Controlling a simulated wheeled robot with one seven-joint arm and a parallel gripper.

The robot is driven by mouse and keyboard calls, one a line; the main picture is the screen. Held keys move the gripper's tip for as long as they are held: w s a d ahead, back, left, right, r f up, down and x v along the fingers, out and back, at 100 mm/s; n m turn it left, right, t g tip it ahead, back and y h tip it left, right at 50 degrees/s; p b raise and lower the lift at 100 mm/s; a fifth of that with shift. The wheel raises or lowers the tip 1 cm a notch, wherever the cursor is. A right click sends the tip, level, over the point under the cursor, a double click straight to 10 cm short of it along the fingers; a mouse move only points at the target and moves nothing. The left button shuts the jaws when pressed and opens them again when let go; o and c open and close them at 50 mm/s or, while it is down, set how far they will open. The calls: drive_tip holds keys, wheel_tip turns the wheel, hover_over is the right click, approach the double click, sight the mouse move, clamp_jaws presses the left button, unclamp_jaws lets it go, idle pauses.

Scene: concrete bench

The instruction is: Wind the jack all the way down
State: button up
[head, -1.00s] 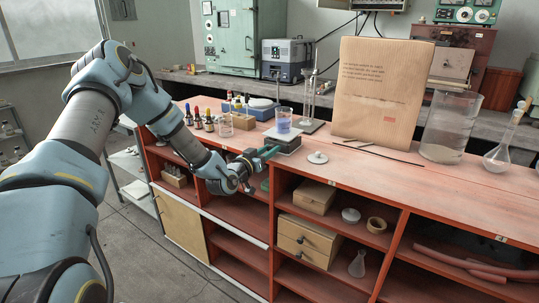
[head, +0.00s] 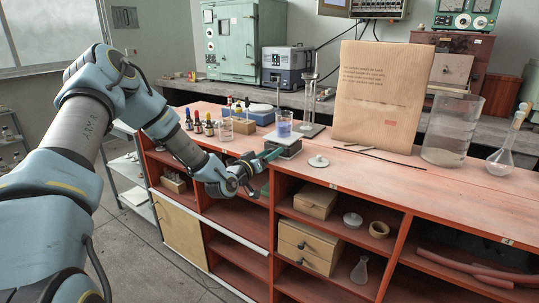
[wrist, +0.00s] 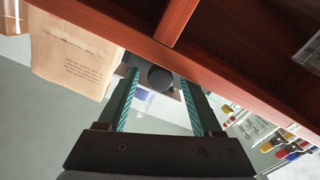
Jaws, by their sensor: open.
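The lab jack (head: 284,150) is a small grey platform at the front edge of the red bench. A beaker of blue liquid (head: 284,128) stands on it. In the wrist view, the jack's round black knob (wrist: 160,77) shows between the tips of my open fingers. My gripper (head: 270,156) has teal fingers and reaches in from the left at the bench edge, in front of the jack. It also shows in the wrist view (wrist: 157,88). The knob is hidden in the head view, and I cannot tell whether the fingers touch it.
A white lid (head: 318,162) lies right of the jack. Dropper bottles (head: 198,123) and a small beaker (head: 225,131) stand to its left. A stand with a glass cylinder (head: 310,105) and a brown paper package (head: 380,98) are behind. Open shelves (head: 232,228) lie below.

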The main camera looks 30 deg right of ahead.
drive_tip(key=b+v, duration=0.3)
drive_tip(key=v, duration=0.7)
drive_tip(key=shift+s+a, duration=0.15)
drive_tip(key=shift+a, duration=0.25)
